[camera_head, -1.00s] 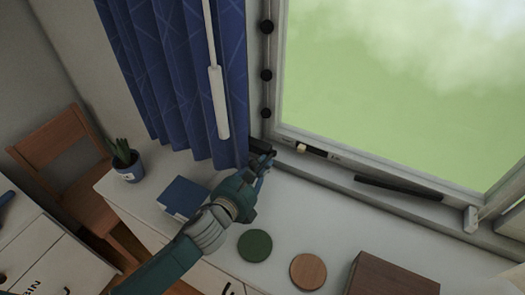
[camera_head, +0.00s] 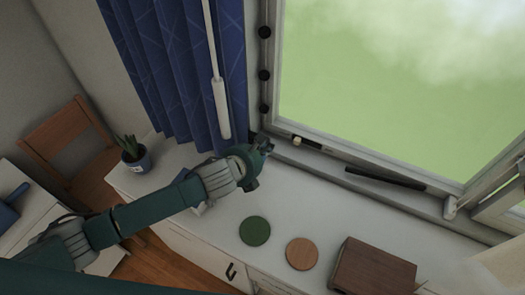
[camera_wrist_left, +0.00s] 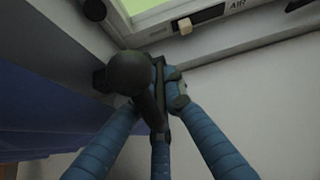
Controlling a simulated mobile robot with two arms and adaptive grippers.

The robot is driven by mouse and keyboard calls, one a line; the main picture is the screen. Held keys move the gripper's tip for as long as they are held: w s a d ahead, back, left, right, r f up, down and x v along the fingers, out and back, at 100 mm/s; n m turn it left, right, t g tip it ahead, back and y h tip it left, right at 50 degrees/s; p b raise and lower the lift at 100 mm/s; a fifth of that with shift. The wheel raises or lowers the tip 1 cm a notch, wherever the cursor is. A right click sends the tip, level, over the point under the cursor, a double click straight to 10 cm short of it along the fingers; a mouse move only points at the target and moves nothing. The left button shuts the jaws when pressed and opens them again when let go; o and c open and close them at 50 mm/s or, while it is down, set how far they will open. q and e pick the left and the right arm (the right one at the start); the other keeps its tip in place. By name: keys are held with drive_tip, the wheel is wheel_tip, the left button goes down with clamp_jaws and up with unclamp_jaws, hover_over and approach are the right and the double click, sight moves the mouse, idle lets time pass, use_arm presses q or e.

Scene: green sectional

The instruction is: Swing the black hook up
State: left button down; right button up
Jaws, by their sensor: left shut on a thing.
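The black hook (camera_wrist_left: 128,72) has a round ball end and a dark arm. In the left wrist view it sits between my blue gripper fingers, with the ball toward the camera. My left gripper (camera_wrist_left: 160,108) is shut on it. In the head view, my left gripper (camera_head: 267,148) is by the wall at the window's lower left corner, just right of the blue curtain. It mostly hides the hook there. My right gripper is not in view.
Several black knobs run up the wall, including one (camera_head: 264,109) above my gripper. The window frame (camera_head: 345,158) and a black bar (camera_head: 385,179) lie right. A green disc (camera_head: 255,231), an orange disc (camera_head: 302,254) and a brown box (camera_head: 374,268) are on the white top.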

use_arm(q)
drive_tip(key=shift+w+r, duration=0.1)
drive_tip(key=shift+w, duration=0.05)
drive_tip(key=c, duration=1.8)
unclamp_jaws()
drive_tip(key=v, duration=1.2)
